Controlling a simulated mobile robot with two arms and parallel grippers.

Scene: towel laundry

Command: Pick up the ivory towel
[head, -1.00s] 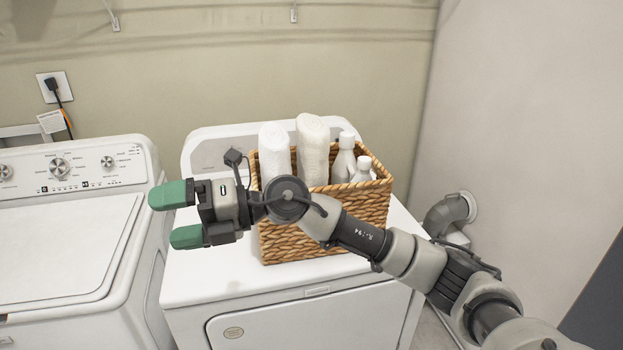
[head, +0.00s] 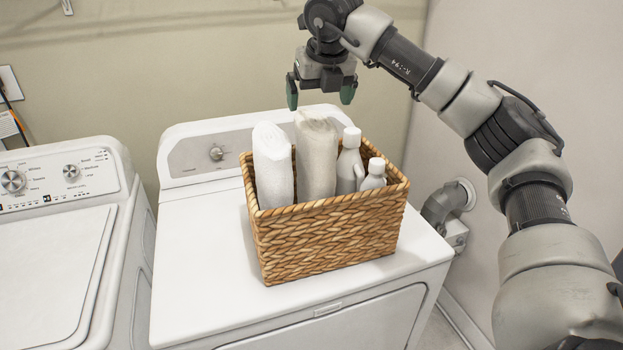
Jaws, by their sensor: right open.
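Two rolled towels stand upright in a woven wicker basket (head: 325,245) on the right-hand machine. The ivory towel (head: 315,160) is the right one of the two, slightly creamier and taller. Its lower part is hidden by the basket's front wall. The white towel (head: 272,168) stands to its left. My right gripper (head: 320,97) points down, open and empty, with its green fingertips just above the ivory towel's top in the picture. I see no contact with it; the exact height gap is hard to tell. My left gripper is not in view.
Two white bottles (head: 349,165) stand in the basket just right of the ivory towel. The basket sits on a white dryer (head: 195,270), its top clear to the left. A white washer (head: 50,240) stands at left. Walls are behind and at right.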

